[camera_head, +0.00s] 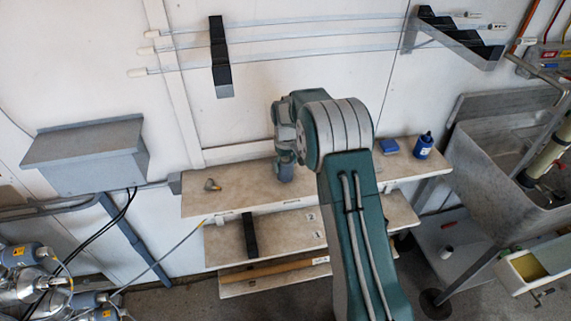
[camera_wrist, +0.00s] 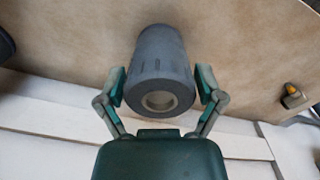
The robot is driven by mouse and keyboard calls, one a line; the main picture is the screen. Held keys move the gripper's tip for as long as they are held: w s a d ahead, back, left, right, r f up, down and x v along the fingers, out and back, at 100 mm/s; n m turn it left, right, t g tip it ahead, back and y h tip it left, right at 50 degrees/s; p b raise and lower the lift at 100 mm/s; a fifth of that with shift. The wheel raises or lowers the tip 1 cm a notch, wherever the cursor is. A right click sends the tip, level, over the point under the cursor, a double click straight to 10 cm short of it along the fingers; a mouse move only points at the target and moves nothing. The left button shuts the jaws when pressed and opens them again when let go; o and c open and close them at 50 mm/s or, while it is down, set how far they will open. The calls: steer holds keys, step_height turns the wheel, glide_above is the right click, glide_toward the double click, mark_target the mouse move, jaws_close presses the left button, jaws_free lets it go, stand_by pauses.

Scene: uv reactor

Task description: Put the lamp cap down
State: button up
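The lamp cap, as I take it, is a dark grey cylinder (camera_wrist: 162,60) with a round hole in its near end. My gripper (camera_wrist: 161,85) has one finger on each side of it in the wrist view. Narrow gaps seem to show between the finger pads and its sides. In the head view the grey cylinder (camera_head: 286,173) is upright at the top shelf (camera_head: 238,187), below my wrist. It seems to stand on the board, but its lower edge is too small to be sure. My arm hides part of the shelf.
A small grey fitting (camera_head: 211,185) lies on the shelf to the left and shows in the wrist view (camera_wrist: 293,97). A blue box (camera_head: 389,146) and a blue bottle (camera_head: 423,146) stand at the right. The shelf between fitting and cylinder is clear. A metal sink (camera_head: 500,160) is farther right.

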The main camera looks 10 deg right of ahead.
steer(key=shift+r, duration=0.1)
stand_by(0.3)
step_height(320, 180, up, 8)
steer(key=shift+f, duration=0.25)
stand_by(0.5)
